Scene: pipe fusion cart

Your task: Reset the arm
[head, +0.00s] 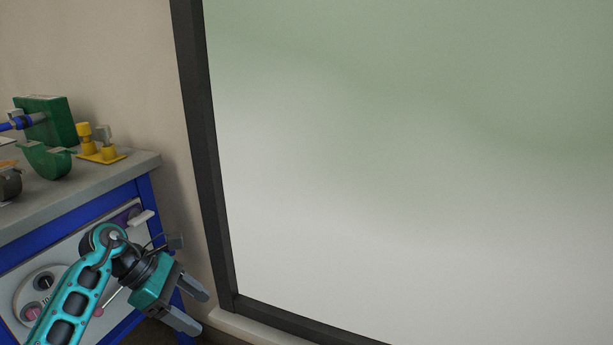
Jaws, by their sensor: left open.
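My left arm comes in from the lower left, teal with dark joints. Its gripper (194,311) is open and empty, with two grey fingers apart. It hangs in front of the right end of the blue-framed cart (84,216), below the level of its grey top. Whether it touches the cart cannot be told. My right gripper is not in view.
On the cart top (125,167) stand a green box (58,119), a green curved holder (48,161) and a yellow fixture (101,156). A large dark-framed window (400,180) fills the right. The space right of my gripper looks clear up to the frame.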

